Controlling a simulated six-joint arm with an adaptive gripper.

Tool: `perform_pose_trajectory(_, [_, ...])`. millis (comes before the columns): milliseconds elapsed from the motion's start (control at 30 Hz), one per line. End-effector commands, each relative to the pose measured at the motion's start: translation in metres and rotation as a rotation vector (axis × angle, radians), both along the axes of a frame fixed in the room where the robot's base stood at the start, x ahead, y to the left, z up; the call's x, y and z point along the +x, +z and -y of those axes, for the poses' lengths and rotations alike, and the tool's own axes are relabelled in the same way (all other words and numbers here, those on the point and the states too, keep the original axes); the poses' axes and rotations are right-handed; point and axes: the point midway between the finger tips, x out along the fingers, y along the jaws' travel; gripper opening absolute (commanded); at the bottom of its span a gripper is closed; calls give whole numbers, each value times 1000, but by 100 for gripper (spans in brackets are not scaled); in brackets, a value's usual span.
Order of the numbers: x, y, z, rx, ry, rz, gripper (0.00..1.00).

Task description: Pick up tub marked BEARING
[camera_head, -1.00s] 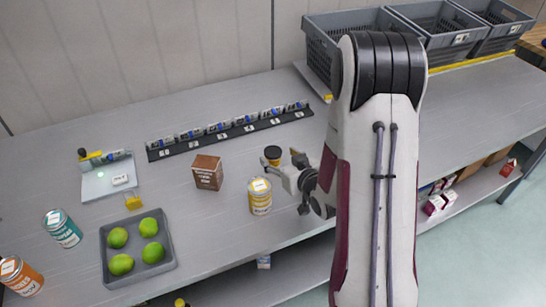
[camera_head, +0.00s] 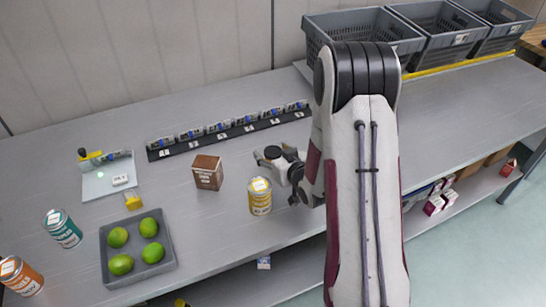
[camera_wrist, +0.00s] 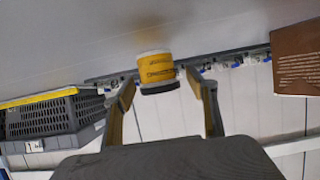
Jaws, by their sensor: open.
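The small tub (camera_wrist: 157,70) has a yellow label with dark print and a black lid. The print is too blurred to read surely as BEARING. In the wrist view, which looks upside down, it stands on the bench between my open fingertips (camera_wrist: 160,80), with a gap visible on at least one side. In the head view only its dark lid (camera_head: 272,152) shows clearly, and my gripper (camera_head: 277,163) hides most of its body.
A yellow-labelled can (camera_head: 260,197) stands close in front of my gripper. A brown box (camera_head: 208,172) is to the left. A black rail (camera_head: 230,133) with several small items runs behind. A grey tray (camera_head: 166,267) holds limes. Grey crates (camera_head: 318,38) stand at the back right.

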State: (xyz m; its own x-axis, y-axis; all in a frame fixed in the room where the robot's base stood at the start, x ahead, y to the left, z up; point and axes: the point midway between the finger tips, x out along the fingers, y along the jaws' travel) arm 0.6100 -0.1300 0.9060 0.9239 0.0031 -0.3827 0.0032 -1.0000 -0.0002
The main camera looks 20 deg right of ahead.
Motion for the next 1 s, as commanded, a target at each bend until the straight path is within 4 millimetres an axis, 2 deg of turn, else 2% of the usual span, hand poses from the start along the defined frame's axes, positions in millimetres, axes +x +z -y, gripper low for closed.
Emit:
perform_pose_trajectory(233, [0, 0, 0, 0, 0, 0, 57])
perform_pose_trajectory(267, [0, 0, 0, 0, 0, 0, 55])
perform_pose_trajectory(400, [0, 0, 0, 0, 0, 0, 18])
perform_pose_trajectory(433, [0, 0, 0, 0, 0, 0, 15])
perform_pose_trajectory(767, [0, 1, 0, -1, 0, 1, 15])
perform_pose_trajectory(1000, [0, 9, 0, -1, 0, 2, 15])
